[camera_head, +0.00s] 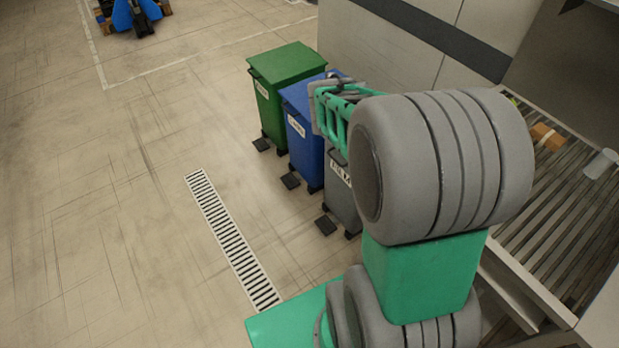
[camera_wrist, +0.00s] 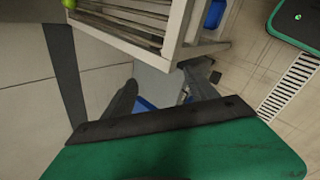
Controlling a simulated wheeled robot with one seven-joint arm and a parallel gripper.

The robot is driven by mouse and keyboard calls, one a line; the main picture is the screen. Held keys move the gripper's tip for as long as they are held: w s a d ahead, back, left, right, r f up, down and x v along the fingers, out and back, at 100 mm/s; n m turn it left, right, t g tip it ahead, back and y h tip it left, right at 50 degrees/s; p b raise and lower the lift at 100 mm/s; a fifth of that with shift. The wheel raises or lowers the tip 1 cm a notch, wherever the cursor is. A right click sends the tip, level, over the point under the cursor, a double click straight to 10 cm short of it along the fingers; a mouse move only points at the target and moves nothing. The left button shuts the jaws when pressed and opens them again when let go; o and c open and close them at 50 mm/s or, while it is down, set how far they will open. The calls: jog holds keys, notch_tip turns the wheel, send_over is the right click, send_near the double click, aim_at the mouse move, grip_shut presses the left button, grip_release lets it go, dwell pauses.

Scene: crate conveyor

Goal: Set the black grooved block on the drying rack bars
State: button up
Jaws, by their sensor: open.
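I cannot make out the black grooved block in either view. A slatted frame of parallel grey bars or rollers (camera_head: 545,225) stands at the right in the head view, partly behind my arm; I cannot tell whether it is the drying rack. Part of a pale-framed slatted unit (camera_wrist: 178,30) shows at the top of the wrist view. My gripper (camera_wrist: 162,88) shows its two dark fingers spread apart in the wrist view, with nothing visible held between them. In the head view my arm hides most of the gripper.
A brown box (camera_head: 546,136) and a pale cylinder (camera_head: 600,164) lie on the slatted frame. Green (camera_head: 286,68), blue (camera_head: 300,118) and grey (camera_head: 341,195) bins stand along the wall. A floor drain (camera_head: 232,240) crosses open floor at left. A blue pallet truck (camera_head: 135,14) is far left.

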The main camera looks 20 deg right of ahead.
jog(key=s+a+r+m+y, duration=0.1)
jog(key=s+a+m+y, duration=0.1)
jog(key=a, duration=0.7)
jog(key=s+a+r+m+t+y, duration=0.1)
jog(key=s+a+m+y, duration=0.1)
jog(key=a, duration=0.7)
jog(key=s+a+r+m+y, duration=0.1)
jog(key=s+a+m+y, duration=0.1)
jog(key=a, duration=0.8)
jog(key=shift+s+r+m+y, duration=0.25)
jog(key=shift+m+y, duration=0.15)
jog(key=shift+y, duration=0.3)
